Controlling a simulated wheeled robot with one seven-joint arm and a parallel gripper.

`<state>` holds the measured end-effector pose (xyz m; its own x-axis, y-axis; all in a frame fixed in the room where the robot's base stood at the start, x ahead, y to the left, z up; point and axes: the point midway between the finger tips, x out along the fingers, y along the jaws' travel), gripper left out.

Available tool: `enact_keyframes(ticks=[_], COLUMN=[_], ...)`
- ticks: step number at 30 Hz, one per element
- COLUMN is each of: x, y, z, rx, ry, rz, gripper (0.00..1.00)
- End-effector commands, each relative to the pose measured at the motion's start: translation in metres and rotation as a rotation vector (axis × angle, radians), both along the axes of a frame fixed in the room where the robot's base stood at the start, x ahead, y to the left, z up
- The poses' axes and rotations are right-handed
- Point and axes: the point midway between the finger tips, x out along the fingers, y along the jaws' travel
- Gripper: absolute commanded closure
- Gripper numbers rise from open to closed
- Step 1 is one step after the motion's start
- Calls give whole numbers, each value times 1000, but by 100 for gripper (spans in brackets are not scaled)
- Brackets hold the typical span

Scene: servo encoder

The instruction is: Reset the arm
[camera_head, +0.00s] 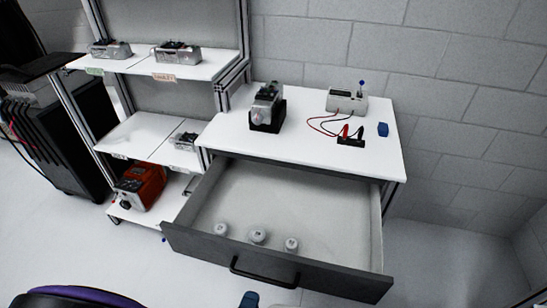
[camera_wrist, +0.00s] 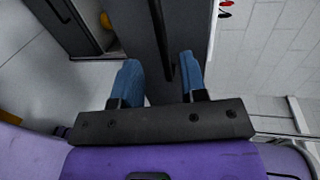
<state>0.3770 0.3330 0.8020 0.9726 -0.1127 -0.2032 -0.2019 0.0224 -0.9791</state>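My gripper (camera_wrist: 159,62) has two blue fingers spread apart with nothing held between them in the wrist view. In the head view only a blue fingertip (camera_head: 249,299) shows at the bottom edge, in front of the open drawer; part of my purple arm (camera_head: 75,298) shows at bottom left. The drawer (camera_head: 340,279) under the white table is pulled out. Its black handle (camera_head: 262,274) is just above the fingertip in the head view. In the wrist view the handle (camera_wrist: 161,40) appears beyond and between the fingertips; I cannot tell the gap.
Three white round pieces (camera_head: 257,236) lie in the drawer. The white table (camera_head: 300,150) holds a grey device (camera_head: 266,108), a meter (camera_head: 346,102) with red and black leads, and a blue block (camera_head: 383,129). A shelf rack (camera_head: 130,133) stands left. Floor at right is clear.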

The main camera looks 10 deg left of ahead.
Motion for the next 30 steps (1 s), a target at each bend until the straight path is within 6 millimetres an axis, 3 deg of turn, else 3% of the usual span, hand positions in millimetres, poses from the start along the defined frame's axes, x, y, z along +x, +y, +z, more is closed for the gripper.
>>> enact_keyframes(ticks=[4,8,17,24,30], x=[4,21,87,132,159], y=[-3,-3,-29,-70,-115], z=[5,28,122,194,249], rx=[11,99,482,794,1052], ry=[0,3,-22,-94,-189], rz=[-23,-122,-548,-897,-1181], gripper=[61,61,61,61,61])
